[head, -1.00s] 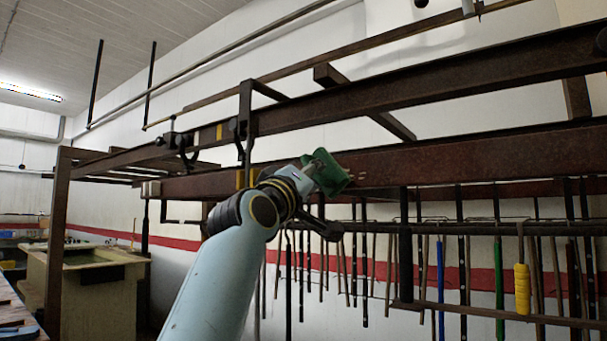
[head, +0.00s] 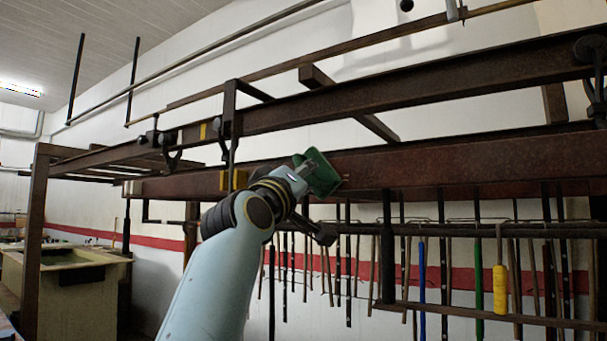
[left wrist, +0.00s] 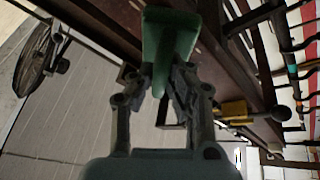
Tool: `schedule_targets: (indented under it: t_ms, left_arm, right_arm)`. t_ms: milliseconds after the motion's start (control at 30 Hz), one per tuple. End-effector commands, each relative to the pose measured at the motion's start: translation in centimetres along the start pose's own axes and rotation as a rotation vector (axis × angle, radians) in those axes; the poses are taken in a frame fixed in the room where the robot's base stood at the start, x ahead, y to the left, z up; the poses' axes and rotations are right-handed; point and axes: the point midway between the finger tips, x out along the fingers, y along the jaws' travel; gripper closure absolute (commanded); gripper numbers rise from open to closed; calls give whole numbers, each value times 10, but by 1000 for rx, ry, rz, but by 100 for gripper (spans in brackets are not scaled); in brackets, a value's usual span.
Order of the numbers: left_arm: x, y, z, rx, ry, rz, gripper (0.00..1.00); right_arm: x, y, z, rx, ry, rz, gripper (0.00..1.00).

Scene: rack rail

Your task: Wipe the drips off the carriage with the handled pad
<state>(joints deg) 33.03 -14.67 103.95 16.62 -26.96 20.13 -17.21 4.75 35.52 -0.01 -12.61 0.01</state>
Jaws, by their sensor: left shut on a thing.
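A green handled pad (head: 322,172) is at the front face of the lower rust-brown beam (head: 430,161) in the head view. Whether it touches the beam is hard to tell. A few small pale marks (head: 345,180) show on the beam just right of the pad. I cannot tell for certain which part is the carriage. My left gripper (head: 299,170) is shut on the pad's handle, left of the pad's face. In the left wrist view the pad (left wrist: 168,40) stands between the fingertips, in front of the dark beam. The pad hides the beam behind it. My right gripper is not in view.
Below hangs a rack of tools, including a yellow-handled one (head: 500,288). A yellow block (head: 238,180) sits near my wrist.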

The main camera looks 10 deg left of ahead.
Motion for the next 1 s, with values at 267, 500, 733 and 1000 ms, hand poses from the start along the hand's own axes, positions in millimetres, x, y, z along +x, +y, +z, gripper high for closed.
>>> schedule_targets:
  t_ms: [267, 500, 733, 1000]
  left_arm:
    - [2, -9, -2, -53, -12, 0, 100]
    - [3, -17, -10, -47, -11, 1, 100]
    - [5, -33, -26, -46, -10, 1, 100]
    - [6, -41, -34, -48, -8, 3, 100]
  right_arm:
    - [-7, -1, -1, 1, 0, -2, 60]
    - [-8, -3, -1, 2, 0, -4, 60]
    - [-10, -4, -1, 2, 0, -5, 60]
    - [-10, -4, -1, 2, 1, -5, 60]
